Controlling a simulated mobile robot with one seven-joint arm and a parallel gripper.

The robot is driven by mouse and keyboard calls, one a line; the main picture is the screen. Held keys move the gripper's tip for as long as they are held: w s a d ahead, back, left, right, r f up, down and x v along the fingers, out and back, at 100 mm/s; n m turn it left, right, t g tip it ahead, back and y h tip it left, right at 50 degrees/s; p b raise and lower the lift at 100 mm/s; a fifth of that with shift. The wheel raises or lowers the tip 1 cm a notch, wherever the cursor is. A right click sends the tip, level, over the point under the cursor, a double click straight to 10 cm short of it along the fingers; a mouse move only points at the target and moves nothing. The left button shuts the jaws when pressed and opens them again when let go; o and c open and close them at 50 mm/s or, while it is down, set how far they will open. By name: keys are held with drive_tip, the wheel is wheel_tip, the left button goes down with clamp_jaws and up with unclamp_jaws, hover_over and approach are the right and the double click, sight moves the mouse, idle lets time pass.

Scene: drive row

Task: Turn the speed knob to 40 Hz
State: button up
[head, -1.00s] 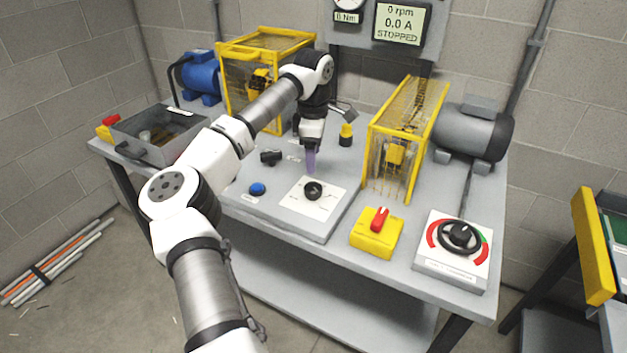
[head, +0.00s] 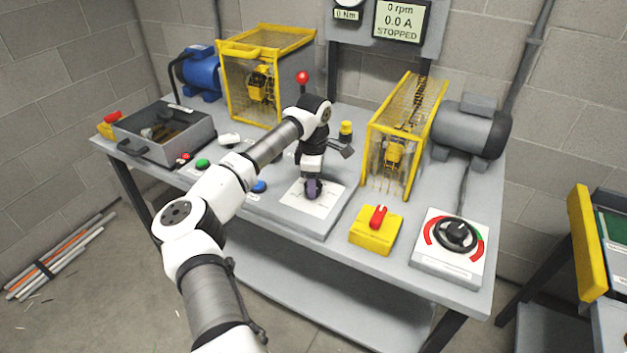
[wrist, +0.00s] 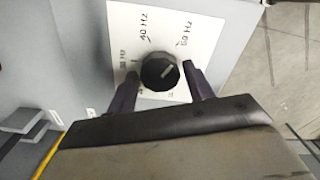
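The speed knob (wrist: 159,74) is round and black on a white scale plate (wrist: 205,30). Its pale pointer line slants up and to the right in the wrist view. The 40 Hz label (wrist: 147,27) is above the knob there, and 50 Hz (wrist: 185,35) is at upper right; the lower labels are partly hidden. My gripper (wrist: 160,72) is open, one finger on each side of the knob, apparently with small gaps. In the head view my gripper (head: 313,190) is down at the plate (head: 325,200) and hides most of the knob.
A yellow box with a red switch (head: 378,218) and a box with a larger black dial (head: 456,234) stand to the right. A blue button (head: 259,186) is close on the left. A yellow guard cage (head: 400,150) stands behind. The display (head: 400,22) reads 0 rpm, STOPPED.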

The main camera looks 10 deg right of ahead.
drive_tip(key=c, duration=0.6)
drive_tip(key=shift+c, duration=0.2)
drive_tip(key=shift+n, duration=0.3)
drive_tip(key=n+b, duration=0.2)
drive_tip(key=n, duration=0.2)
drive_tip(key=shift+n, duration=0.3)
drive_tip(key=n+b, duration=0.1)
drive_tip(key=n, duration=0.5)
drive_tip(key=shift+b, duration=0.4)
drive_tip(key=shift+n, duration=0.4)
drive_tip(key=o, duration=1)
